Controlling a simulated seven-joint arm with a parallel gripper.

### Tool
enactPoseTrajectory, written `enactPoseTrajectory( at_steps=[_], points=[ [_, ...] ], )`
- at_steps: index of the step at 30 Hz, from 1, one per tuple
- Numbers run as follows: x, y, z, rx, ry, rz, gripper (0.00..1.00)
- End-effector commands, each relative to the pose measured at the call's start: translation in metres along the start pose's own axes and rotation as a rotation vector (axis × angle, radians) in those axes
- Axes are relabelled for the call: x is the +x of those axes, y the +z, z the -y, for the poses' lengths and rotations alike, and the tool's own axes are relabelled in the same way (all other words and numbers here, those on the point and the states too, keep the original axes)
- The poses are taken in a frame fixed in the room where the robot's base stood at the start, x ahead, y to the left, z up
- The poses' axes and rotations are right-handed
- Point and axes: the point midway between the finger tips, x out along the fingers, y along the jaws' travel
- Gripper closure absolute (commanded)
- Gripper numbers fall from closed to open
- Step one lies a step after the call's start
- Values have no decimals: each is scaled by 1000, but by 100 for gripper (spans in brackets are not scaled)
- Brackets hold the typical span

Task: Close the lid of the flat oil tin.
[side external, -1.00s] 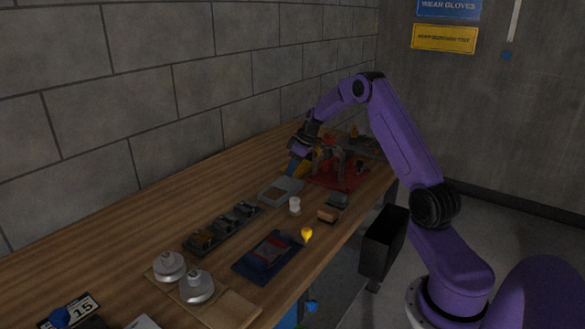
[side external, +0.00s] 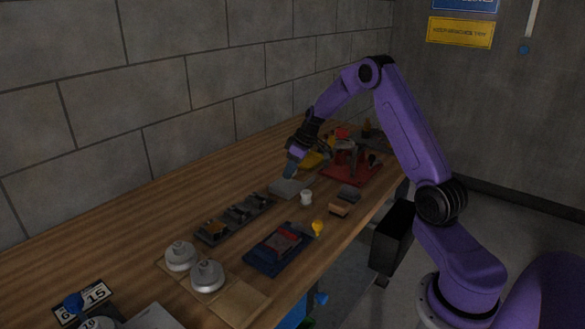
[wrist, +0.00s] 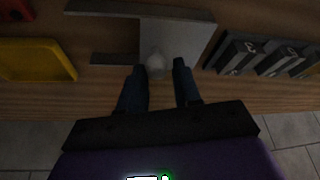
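The flat oil tin (side external: 289,188) appears to be the low grey box on the wooden bench, in the middle of the side view. In the wrist view it seems to be the pale grey flat shape (wrist: 188,38) beyond my fingertips. Its lid is too dark and small for me to tell how far it stands open. My gripper (side external: 289,176) is just above the tin's wall-side edge in the side view. In the wrist view its two dark fingers (wrist: 160,76) are apart. A small pale rounded thing (wrist: 155,65) shows between their tips; I cannot tell if they touch it.
A white cup-like piece (side external: 306,198) stands beside the tin. A tray of dark blocks (side external: 235,219) lies nearer the camera. Bare wood runs along the wall.

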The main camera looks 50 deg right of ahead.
Motion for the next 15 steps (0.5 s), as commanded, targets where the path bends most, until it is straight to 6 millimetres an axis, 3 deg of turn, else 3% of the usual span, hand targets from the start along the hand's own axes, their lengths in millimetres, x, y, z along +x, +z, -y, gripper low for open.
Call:
enactPoseTrajectory(
  at_steps=[11,15],
  points=[
    [-1,-1,1,-3,-1,0,48],
    [-11,-1,1,-3,0,-2,48]
  ],
)
